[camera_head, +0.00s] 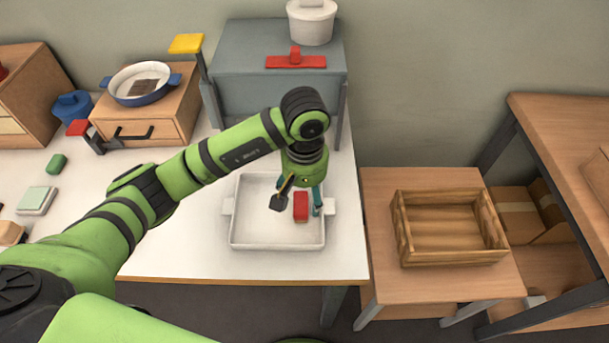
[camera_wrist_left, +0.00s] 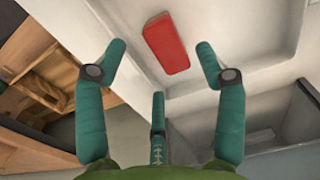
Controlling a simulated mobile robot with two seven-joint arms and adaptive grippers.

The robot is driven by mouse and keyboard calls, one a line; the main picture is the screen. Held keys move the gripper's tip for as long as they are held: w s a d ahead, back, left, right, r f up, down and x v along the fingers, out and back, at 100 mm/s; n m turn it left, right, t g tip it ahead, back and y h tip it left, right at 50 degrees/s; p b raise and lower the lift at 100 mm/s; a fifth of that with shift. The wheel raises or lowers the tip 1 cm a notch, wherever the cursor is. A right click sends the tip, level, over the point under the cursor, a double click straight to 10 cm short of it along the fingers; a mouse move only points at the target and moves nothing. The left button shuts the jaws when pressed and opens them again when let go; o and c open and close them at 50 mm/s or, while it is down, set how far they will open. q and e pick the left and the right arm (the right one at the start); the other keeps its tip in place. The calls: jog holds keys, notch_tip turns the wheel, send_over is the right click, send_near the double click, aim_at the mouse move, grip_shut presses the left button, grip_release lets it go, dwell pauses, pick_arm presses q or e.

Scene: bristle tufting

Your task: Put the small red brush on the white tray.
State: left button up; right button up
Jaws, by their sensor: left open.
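The small red brush (camera_head: 301,206) shows as a red block within the white tray (camera_head: 275,239), right of its middle. In the left wrist view the brush (camera_wrist_left: 167,43) lies on the pale tray floor, beyond my fingertips and apart from them. My left gripper (camera_head: 298,200) points down over the tray, just above the brush. In the left wrist view its teal fingers (camera_wrist_left: 160,62) are spread wide with nothing between them. A dark scoop-like shape beside the gripper may be part of it; I cannot tell. My right gripper is not in view.
A wooden crate (camera_head: 447,255) sits on a lower table to the right. A blue pan (camera_head: 156,98) stands on a wooden box (camera_head: 170,112) at the left. The table front-left of the tray is partly behind my arm.

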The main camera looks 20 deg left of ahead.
aim_at(305, 204)
pick_arm(q)
notch_tip(305, 204, up, 8)
jog(key=shift+f+b, duration=0.2)
jog(key=shift+b, duration=0.1)
